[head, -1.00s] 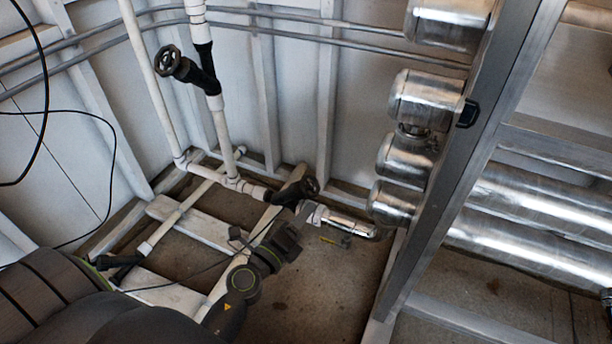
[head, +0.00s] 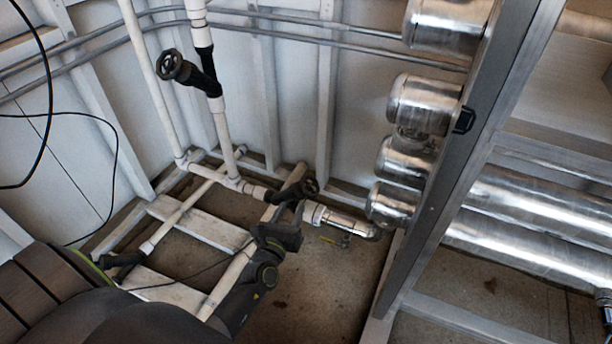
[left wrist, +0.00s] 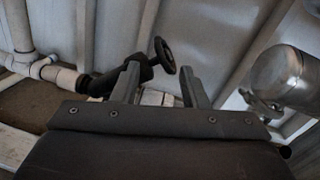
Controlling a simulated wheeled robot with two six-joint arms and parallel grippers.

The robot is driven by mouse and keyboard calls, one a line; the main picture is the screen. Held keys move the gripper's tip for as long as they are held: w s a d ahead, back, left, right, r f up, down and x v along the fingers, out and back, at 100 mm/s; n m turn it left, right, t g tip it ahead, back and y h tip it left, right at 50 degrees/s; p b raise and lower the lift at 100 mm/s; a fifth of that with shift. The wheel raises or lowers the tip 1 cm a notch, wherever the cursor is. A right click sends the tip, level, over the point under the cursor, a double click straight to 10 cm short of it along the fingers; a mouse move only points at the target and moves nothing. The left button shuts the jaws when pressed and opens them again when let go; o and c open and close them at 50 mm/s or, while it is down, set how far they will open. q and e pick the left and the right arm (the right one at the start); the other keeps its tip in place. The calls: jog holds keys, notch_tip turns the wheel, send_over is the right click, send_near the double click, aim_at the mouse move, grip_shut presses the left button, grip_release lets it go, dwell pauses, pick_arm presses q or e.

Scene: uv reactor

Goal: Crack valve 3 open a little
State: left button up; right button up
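A black valve with a round handwheel (head: 309,187) sits low on the white pipe at the middle of the head view. Its handwheel also shows in the left wrist view (left wrist: 165,56), seen nearly edge-on. My left gripper (head: 297,213) is just below and in front of this valve. In the left wrist view its two fingers (left wrist: 160,72) are apart, with the handwheel showing between and beyond their tips. I cannot tell whether they touch it. Another black valve with a handwheel (head: 171,66) is higher up at the left. No valve number is readable. My right gripper is not in view.
A clear and metal fitting (head: 342,222) continues the pipe right of the low valve. Shiny metal cylinders (head: 425,104) and a grey upright frame (head: 470,150) stand at the right. A black valve-like part (head: 120,260) lies at lower left. Loose black cables hang at the left.

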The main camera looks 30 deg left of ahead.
aim_at(303, 183)
pick_arm(q)
jog(key=w, duration=0.4)
jog(key=w+a, duration=0.1)
jog(key=w, duration=0.3)
jog(key=w+a, duration=0.1)
jog(key=w, duration=0.3)
jog(key=shift+f+b, duration=0.1)
jog(key=shift+b, duration=0.25)
jog(key=shift+w+a, duration=0.15)
jog(key=shift+w, duration=0.5)
